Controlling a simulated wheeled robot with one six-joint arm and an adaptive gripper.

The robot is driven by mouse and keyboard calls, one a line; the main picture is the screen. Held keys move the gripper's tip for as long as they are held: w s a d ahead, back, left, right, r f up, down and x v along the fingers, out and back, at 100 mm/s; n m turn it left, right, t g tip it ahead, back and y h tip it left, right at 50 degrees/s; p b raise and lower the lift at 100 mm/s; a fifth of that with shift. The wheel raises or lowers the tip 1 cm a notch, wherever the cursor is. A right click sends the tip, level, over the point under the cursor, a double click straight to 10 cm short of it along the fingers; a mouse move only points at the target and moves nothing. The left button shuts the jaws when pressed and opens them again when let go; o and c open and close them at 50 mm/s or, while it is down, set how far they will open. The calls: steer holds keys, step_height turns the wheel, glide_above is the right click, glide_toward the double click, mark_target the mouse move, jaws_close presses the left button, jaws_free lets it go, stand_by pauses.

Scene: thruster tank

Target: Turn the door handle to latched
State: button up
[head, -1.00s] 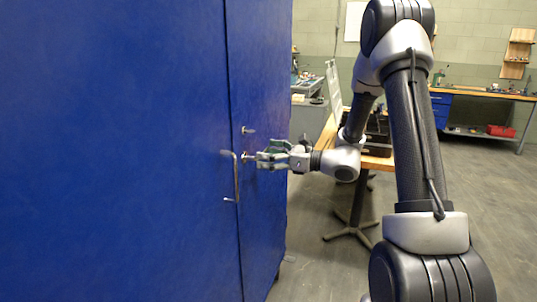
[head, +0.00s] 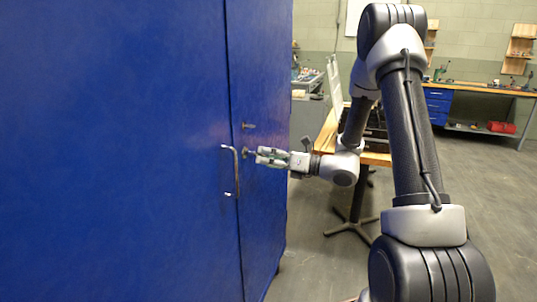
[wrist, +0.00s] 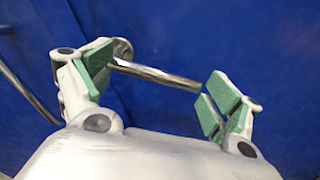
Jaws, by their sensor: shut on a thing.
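The door handle (wrist: 155,74) is a shiny metal lever on a round mount on the blue cabinet door (head: 262,210). In the wrist view it slants down to the right from its mount, across the space between my green finger pads. My gripper (head: 258,155) is at the door in the head view and hides most of the lever. The exact contact at each pad is hard to see.
A long metal pull bar (head: 236,172) stands out from the left door, close beside my gripper. A small metal fitting (head: 248,126) sits above the lever. A wooden-topped table (head: 326,140) stands behind my arm. Open floor (head: 315,265) lies right of the cabinet.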

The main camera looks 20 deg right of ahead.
mark_target(245, 170)
steer(key=f+m, duration=0.1)
steer(key=s+a+m, duration=0.1)
steer(key=shift+f+m, duration=0.35)
steer(key=shift+m, duration=0.05)
steer(key=m, duration=0.1)
steer(key=s+m, duration=0.1)
steer(key=shift+a+f+m, duration=0.3)
steer(key=shift+f, duration=0.05)
steer(key=m, duration=0.2)
steer(key=s+a+m, duration=0.1)
steer(key=shift+s+f, duration=0.1)
steer(key=shift+f, duration=0.15)
steer(key=shift+s+a+m, duration=0.15)
steer(key=shift+s+m, duration=0.1)
steer(key=shift+m, duration=0.45)
steer(key=shift+s+a+m, duration=0.15)
steer(key=shift+s+m, duration=0.05)
steer(key=shift+m, duration=0.5)
steer(key=o, duration=1.2)
steer(key=shift+c, duration=0.2)
steer(key=shift+r, duration=0.1)
